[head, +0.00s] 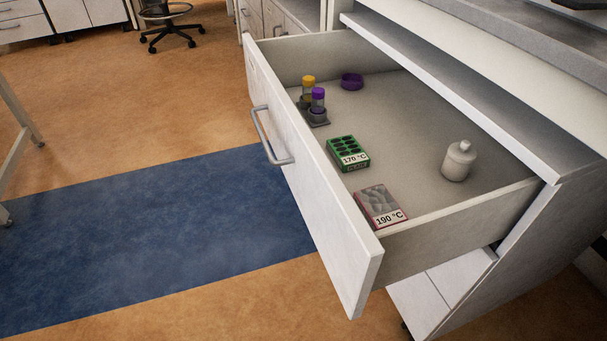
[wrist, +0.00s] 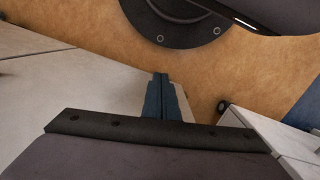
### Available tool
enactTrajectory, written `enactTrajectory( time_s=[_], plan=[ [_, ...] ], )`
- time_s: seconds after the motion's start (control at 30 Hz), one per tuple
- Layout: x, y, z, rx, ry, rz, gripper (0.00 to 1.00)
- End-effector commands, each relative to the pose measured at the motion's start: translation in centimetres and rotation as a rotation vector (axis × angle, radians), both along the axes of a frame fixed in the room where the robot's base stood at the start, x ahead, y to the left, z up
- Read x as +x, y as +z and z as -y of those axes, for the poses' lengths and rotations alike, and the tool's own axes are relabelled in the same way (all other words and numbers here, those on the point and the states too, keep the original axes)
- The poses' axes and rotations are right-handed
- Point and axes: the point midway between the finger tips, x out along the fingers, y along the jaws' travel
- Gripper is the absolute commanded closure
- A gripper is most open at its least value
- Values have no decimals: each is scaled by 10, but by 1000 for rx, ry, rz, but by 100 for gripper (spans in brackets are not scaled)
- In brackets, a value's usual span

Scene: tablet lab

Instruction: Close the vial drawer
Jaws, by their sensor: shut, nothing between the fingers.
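The vial drawer (head: 318,191) stands open in the head view, pulled well out of its white cabinet, with a metal bar handle (head: 266,138) on its front. Inside it are vials with a yellow cap (head: 308,84) and a purple cap (head: 318,97) in a small dark holder.
A white bottle (head: 459,161) and a purple ring-shaped item (head: 352,81) are also in the drawer. The cabinet's worktop edge (head: 450,95) overhangs the drawer's rear. The floor before the drawer is clear, with a blue strip (head: 160,235). A wheeled chair (head: 165,20) stands far back.

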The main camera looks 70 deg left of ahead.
Motion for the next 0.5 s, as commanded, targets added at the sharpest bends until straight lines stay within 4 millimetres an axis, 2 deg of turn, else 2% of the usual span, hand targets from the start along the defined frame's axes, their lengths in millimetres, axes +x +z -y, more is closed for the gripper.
enactTrajectory(
  time_s=[0.1, 0.33, 0.5],
  plan=[
    [-7, 15, -18, -40, 185, -48, 100],
    [-22, 46, -45, -152, 542, -139, 100],
    [-21, 96, -67, -242, 837, -183, 100]
  ],
)
